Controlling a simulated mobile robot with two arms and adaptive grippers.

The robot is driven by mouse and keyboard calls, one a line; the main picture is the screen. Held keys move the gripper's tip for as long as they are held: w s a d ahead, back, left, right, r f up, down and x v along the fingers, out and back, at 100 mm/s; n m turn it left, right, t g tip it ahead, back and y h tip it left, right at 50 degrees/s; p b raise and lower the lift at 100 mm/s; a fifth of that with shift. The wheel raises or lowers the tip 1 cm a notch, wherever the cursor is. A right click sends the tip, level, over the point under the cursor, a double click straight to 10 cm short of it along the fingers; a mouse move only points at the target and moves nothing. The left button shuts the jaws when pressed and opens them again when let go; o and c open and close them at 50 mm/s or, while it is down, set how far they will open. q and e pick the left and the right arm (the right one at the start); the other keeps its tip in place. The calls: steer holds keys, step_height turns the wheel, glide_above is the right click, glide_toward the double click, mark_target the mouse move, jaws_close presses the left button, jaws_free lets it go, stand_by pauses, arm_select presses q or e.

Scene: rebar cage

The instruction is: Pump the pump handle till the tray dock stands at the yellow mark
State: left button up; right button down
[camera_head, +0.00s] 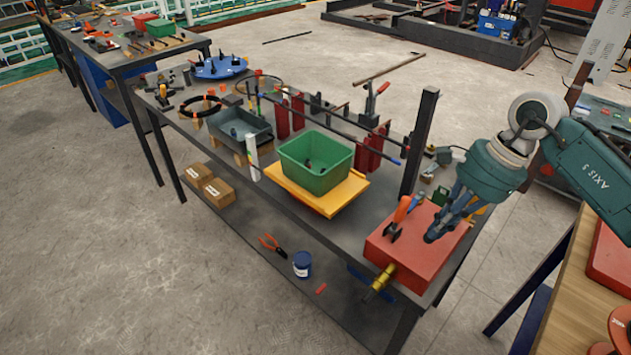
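The tray dock (328,207) is a yellow platform on the dark workbench, with a green bin (330,175) on it. A white upright post (252,158) stands just left of the dock; I cannot make out a yellow mark on it. A red pump box (400,262) sits at the bench's near right end. A lever with an orange grip (402,209) and a black foot stands on it, likely the pump handle. My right gripper (440,226) points down over the box, right of the lever and apart from it. Its finger opening is unclear. My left gripper is out of view.
A brass-yellow fitting (380,283) sticks out of the box's front. A black post (418,143) rises behind the box. A grey bin (238,130) and red clamps (376,145) stand around the dock. Cartons (217,192) and a blue can (302,264) are on the lower shelf.

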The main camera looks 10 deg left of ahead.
steer(key=shift+f, duration=0.15)
steer(key=shift+s+a+f+b, duration=0.1)
steer(key=shift+s+f+b, duration=0.1)
steer(key=shift+f+b, duration=0.4)
steer(key=shift+s+a+f+b, duration=0.15)
steer(key=shift+f+b, duration=0.45)
steer(key=shift+b, duration=0.15)
